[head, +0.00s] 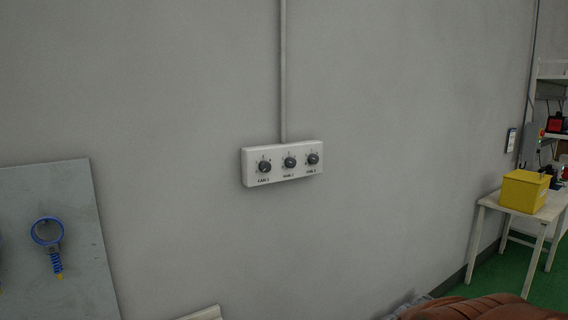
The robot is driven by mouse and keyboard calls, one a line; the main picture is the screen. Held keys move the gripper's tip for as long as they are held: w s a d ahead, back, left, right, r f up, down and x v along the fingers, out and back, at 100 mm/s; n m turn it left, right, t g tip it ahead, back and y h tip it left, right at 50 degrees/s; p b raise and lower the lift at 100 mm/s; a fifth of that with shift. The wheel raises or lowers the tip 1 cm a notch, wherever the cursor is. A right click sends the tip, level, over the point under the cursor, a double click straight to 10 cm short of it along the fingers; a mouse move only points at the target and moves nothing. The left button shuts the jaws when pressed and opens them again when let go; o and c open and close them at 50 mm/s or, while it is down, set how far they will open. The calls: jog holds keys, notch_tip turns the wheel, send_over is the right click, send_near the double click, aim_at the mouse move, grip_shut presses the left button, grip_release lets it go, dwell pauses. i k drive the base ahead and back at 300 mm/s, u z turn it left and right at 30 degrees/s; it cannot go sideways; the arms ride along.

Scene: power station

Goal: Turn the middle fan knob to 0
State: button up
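A white control box (282,177) is mounted on the grey wall in the middle of the head view. It carries three dark round knobs in a row, each with a label below. The middle fan knob (290,162) sits between the left knob (265,166) and the right knob (313,159). The dial marks are too small to read, so I cannot tell which setting the middle knob points to. My gripper is not in view, and nothing touches the box.
A conduit (283,70) runs up the wall from the box. A grey panel (60,270) with a blue ring-shaped item (47,232) is at left. A white table (490,200) with a yellow box (526,191) stands at right. A brown object (480,307) is at the bottom edge. Wall around the box is clear.

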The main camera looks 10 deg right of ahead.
aim_at(290, 162)
jog(key=z, duration=0.8)
jog(key=i, duration=0.65)
jog(key=u, duration=2.2)
